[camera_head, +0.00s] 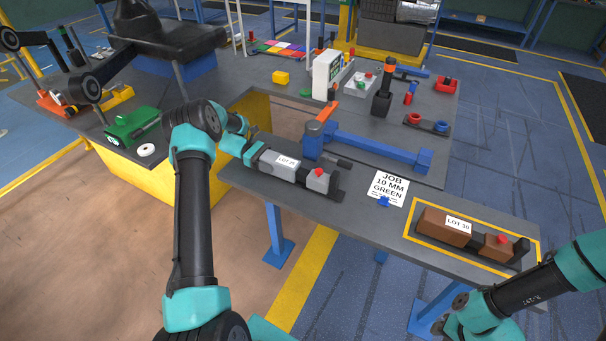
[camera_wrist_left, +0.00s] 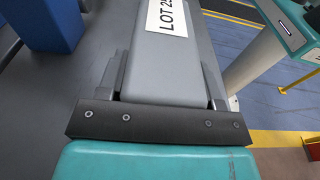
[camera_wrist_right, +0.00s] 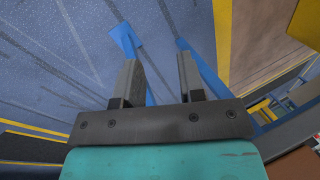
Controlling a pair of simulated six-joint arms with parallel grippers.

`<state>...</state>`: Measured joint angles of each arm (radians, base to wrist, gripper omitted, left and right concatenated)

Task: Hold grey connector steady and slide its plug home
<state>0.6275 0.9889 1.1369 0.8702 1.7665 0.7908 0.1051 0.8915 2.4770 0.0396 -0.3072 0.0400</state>
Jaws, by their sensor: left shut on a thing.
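The grey connector (camera_head: 281,164), labelled as a LOT, lies on the bench in a dark holder. Its smaller grey plug (camera_head: 318,180) with a red button sits at its right end; a narrow gap shows between them. My left gripper (camera_head: 250,152) is shut on the connector's left end. In the left wrist view the connector (camera_wrist_left: 165,70) fills the space between the two fingers. My right gripper (camera_wrist_right: 150,85) is open and empty, off the bench, with only floor between its fingers. In the head view it is mostly cut off at the lower right.
A brown connector (camera_head: 444,226) labelled LOT 30 sits in a yellow outline at the bench's right end. A JOB 10 MM GREEN card (camera_head: 389,187) lies between the two. A blue bar fixture (camera_head: 370,148) stands behind the grey connector. Tools crowd the rear bench.

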